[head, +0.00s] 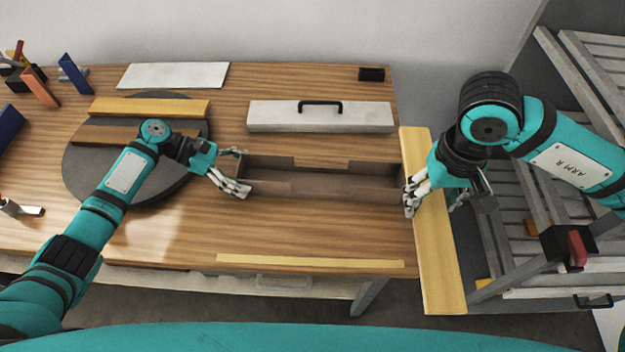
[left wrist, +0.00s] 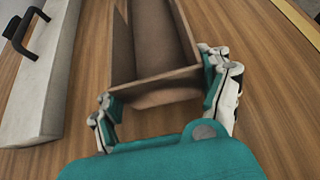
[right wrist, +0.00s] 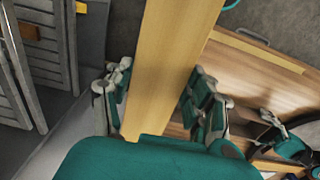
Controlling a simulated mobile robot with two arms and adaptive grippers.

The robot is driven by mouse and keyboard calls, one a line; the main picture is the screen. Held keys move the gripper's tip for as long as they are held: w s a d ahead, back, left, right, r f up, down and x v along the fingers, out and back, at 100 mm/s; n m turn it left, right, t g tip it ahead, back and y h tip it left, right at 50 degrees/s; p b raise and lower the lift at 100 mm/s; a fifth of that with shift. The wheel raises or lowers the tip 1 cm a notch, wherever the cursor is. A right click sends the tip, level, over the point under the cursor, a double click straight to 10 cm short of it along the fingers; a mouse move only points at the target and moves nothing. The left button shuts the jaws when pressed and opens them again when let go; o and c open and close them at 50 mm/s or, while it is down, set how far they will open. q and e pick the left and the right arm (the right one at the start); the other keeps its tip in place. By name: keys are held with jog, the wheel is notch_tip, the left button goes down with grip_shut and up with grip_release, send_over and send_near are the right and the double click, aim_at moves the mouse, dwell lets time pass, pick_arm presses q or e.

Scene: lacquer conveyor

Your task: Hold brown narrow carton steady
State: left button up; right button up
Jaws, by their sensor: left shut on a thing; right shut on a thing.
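The brown narrow carton (head: 325,187) lies long and open-topped on the wooden table, its hollow inside visible in the head view. My left gripper (head: 238,172) is shut on the carton's left end. The left wrist view shows the end wall of the carton (left wrist: 150,88) between my left fingers (left wrist: 160,85). My right gripper (head: 434,202) is at the table's right edge, its fingers on both sides of a yellow wooden board (head: 435,265). The right wrist view shows this board (right wrist: 175,60) between the fingers. One right finger is close to the carton's right end; contact is unclear.
A white block with a black handle (head: 320,120) lies behind the carton. A dark round turntable (head: 78,165) bearing yellow and brown bars is at left. A grey slatted rack (head: 515,220) stands at right. A yellow strip (head: 310,262) runs along the front edge; table before the carton is clear.

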jog(key=w+a+f+m, duration=0.2)
jog(key=w+a+m, duration=0.5)
jog(key=a+m, duration=0.2)
jog(key=w+a+f+m, duration=0.2)
jog(key=w+a+m, duration=0.5)
jog(key=a+m, duration=0.2)
jog(key=shift+a+f, duration=0.25)
jog(key=shift+a, duration=0.3)
jog(key=shift+f, duration=1.9)
jog(key=shift+f, duration=0.35)
jog(key=shift+f, duration=2.25)
